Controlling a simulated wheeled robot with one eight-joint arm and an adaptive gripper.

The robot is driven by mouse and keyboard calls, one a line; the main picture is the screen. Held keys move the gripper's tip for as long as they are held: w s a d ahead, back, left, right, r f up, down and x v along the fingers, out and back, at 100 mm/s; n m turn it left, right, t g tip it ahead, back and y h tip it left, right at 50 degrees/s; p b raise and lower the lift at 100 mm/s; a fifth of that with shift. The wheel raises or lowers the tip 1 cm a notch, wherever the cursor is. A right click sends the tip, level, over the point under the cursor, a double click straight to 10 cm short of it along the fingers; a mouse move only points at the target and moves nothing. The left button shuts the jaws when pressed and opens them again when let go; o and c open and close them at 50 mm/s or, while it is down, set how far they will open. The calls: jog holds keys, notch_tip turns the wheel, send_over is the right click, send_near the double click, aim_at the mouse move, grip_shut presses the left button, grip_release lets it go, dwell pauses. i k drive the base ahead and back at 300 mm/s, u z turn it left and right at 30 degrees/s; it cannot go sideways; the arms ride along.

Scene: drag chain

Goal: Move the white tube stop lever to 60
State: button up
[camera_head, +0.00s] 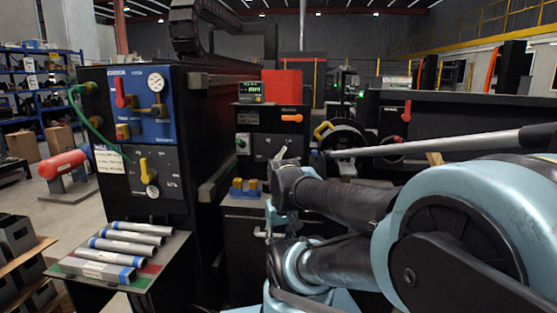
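A small whitish lever (281,153) shows at the dark panel in the middle of the view, just above the end of my arm. It is tilted, with its upper end to the right. It may be the white tube stop lever; its lower part is hidden behind my gripper, and I cannot read a scale beside it. My gripper (283,172) is at the far end of my arm, in front of the panel and close to the lever in the picture. Its fingers are too small and hidden to tell whether they are open, shut or touching the lever.
A blue control panel (140,103) with red and yellow handles stands left. Several grey tubes lie on a stand (172,258) in front of it. An orange handle (291,118) and a green display (250,91) are above the lever. A long grey bar (430,144) crosses the right side.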

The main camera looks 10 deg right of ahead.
aim_at(280, 154)
jog(key=u, duration=0.45)
jog(key=k, duration=1.25)
jog(key=z, duration=0.6)
jog(key=i, duration=1)
